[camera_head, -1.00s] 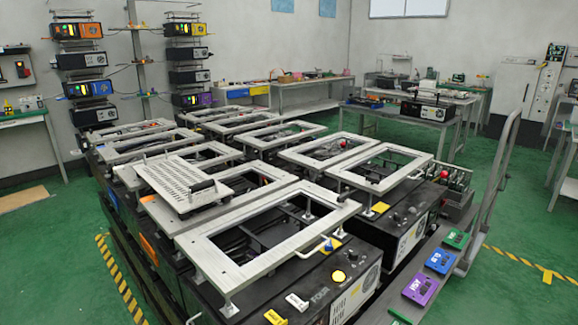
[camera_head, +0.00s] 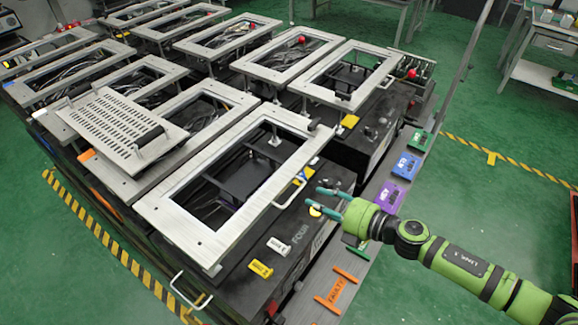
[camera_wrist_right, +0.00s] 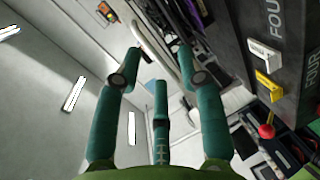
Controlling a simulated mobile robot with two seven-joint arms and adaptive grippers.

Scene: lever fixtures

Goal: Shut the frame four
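Frame four is a pale metal rectangular frame (camera_head: 160,218) above a black box (camera_head: 312,250) whose face reads FOUR. Its opening shows dark parts inside. It stands off the box on short posts; I cannot tell its exact angle. A thin pale handle (camera_head: 291,194) projects at its right side, near a blue piece. My right gripper (camera_head: 316,201) is just right of this handle, its teal fingers spread and pointing left. In the right wrist view the fingers (camera_wrist_right: 160,60) are apart with a pale bar beyond them; contact is unclear. My left gripper is not in view.
A white tag (camera_head: 278,246) and a yellow tag (camera_head: 261,269) sit on the box. A perforated plate (camera_head: 115,125) lies over the frame to the left. Other frames stand close behind. Purple (camera_head: 387,193) and blue (camera_head: 405,166) blocks line the right ledge. Green floor is free beyond.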

